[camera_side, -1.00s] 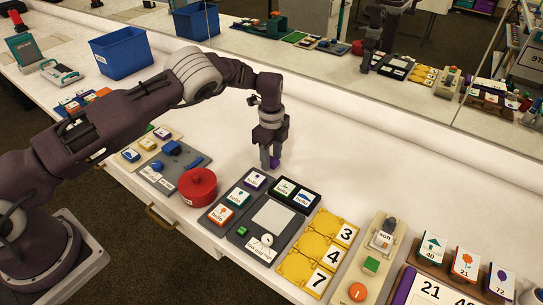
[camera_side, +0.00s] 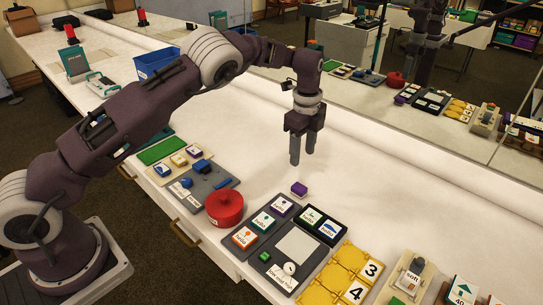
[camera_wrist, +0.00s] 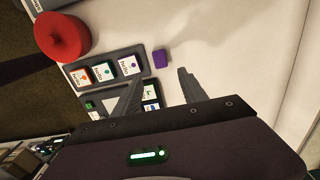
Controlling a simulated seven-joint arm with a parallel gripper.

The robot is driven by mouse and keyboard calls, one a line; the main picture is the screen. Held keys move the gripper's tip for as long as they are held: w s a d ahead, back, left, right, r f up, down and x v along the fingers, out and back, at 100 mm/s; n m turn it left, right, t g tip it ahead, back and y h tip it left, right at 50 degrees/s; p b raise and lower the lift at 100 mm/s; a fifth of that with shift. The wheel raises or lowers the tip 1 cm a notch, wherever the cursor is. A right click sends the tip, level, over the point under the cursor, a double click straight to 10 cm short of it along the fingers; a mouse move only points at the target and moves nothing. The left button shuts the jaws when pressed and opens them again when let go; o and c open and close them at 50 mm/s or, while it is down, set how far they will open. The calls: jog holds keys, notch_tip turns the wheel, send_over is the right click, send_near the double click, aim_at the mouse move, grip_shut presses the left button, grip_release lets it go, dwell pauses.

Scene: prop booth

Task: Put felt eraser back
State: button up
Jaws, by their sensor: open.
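A small purple block (camera_side: 299,189) with a paler top lies on the white table, just behind the grey card tray. It may be the felt eraser; I cannot tell for sure. It also shows in the wrist view (camera_wrist: 160,58), beyond the fingertips. My gripper (camera_side: 303,158) is open and empty, pointing down above the table behind the block, apart from it. In the wrist view its two fingers (camera_wrist: 158,82) are spread with nothing between them.
The grey tray of cards (camera_side: 242,237) and a black two-card tray (camera_side: 344,241) stand in front of the block. A red round pot (camera_side: 225,207) is left of them. Yellow number plates (camera_side: 329,292) are to the right. The table behind the block is clear.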

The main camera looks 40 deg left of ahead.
jog(key=s+a+r+n+t+h, duration=0.1)
jog(key=s+r+n, duration=0.2)
jog(key=r, duration=0.4)
jog(key=s+a+r+n, duration=0.1)
jog(key=s+r+n, duration=0.2)
jog(key=r, duration=0.4)
jog(key=s+r+n+t, duration=0.2)
jog(key=s+r+n, duration=0.3)
jog(key=s+r, duration=0.5)
jog(key=s+f+n+t, duration=0.1)
jog(key=s+n, duration=0.2)
jog(key=s, duration=0.9)
jog(key=s+f+n+t+y, duration=0.1)
jog(key=s+n, duration=0.3)
jog(key=s, duration=0.7)
jog(key=shift+s+a+f+t, duration=0.3)
jog(key=shift+s+a+f, duration=0.1)
jog(key=shift+f, duration=0.1)
